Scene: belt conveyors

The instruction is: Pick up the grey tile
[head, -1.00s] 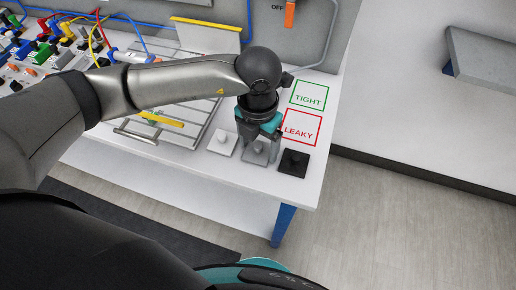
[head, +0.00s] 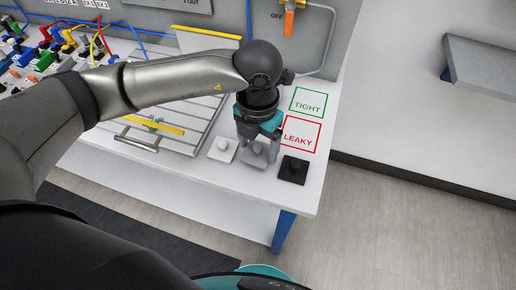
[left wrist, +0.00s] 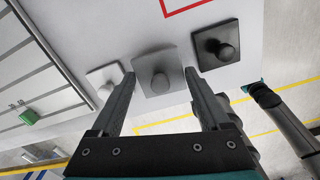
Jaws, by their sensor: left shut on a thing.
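The grey tile (head: 251,160) is a square plate with a round knob, between the white tile and the black tile near the table's front right edge. My left gripper (head: 256,152) points down over it, one finger on each side, and is shut on it. In the left wrist view the grey tile (left wrist: 155,66) lies between the two fingertips (left wrist: 158,76), its knob facing the camera. I cannot tell whether it is clear of the table. The fingers partly hide it in the head view. My right gripper is not in view.
A white tile (head: 222,149) stands close on the left and a black tile (head: 293,169) on the right. Behind are the green TIGHT square (head: 308,101) and red LEAKY square (head: 300,134), both empty. A slatted panel with a handle (head: 136,143) lies left.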

